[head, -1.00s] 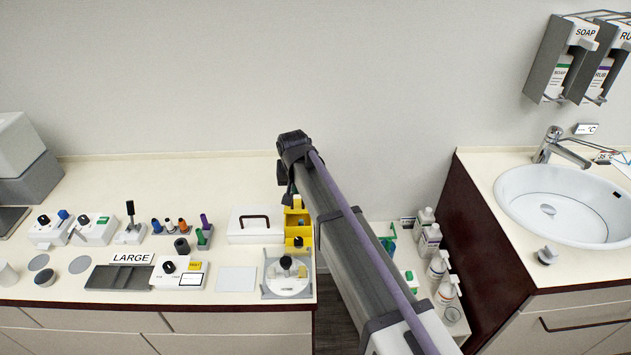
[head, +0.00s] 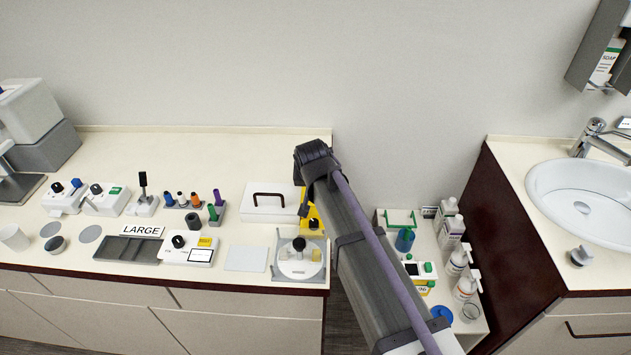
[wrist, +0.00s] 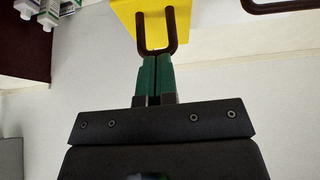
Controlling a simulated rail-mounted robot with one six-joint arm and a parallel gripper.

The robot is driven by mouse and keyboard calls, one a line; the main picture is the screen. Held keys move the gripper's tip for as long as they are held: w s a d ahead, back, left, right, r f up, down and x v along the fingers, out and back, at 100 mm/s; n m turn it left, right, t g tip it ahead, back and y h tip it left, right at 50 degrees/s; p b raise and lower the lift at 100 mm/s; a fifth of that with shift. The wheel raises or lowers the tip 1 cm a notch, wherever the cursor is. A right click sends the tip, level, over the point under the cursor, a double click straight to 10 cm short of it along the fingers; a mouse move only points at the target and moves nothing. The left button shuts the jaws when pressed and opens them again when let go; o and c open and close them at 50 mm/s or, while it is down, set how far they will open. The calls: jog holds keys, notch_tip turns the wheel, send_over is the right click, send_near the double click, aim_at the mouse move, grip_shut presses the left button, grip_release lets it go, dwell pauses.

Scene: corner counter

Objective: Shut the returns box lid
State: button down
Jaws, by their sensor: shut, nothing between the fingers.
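A yellow box (head: 314,222) stands at the counter's right end, partly hidden behind my arm. A white box (head: 268,208) with a dark handle stands just left of it. No label reading "returns" is legible, so I cannot tell for certain which is the returns box or how its lid lies. In the head view the fingers are mostly hidden by the arm.
A round clear-lidded device (head: 299,265) sits at the counter's front right corner. A low cart (head: 455,325) with several bottles stands in the gap before the sink counter (head: 520,210). Knobbed devices and coloured vials fill the counter's middle. The back strip of the counter is clear.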

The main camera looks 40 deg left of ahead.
jog(key=r+p, duration=0.4)
jog(key=shift+w+a+r+p, duration=0.25)
jog(key=shift+w+r+p, duration=0.1)
jog(key=shift+r+p, duration=0.05)
jog(key=s+p+v, duration=0.1)
jog(key=p+v, duration=0.6)
jog(key=v, duration=0.2)
jog(key=shift+d+f, duration=0.25)
jog(key=shift+d, duration=0.1)
jog(key=shift+s, duration=0.1)
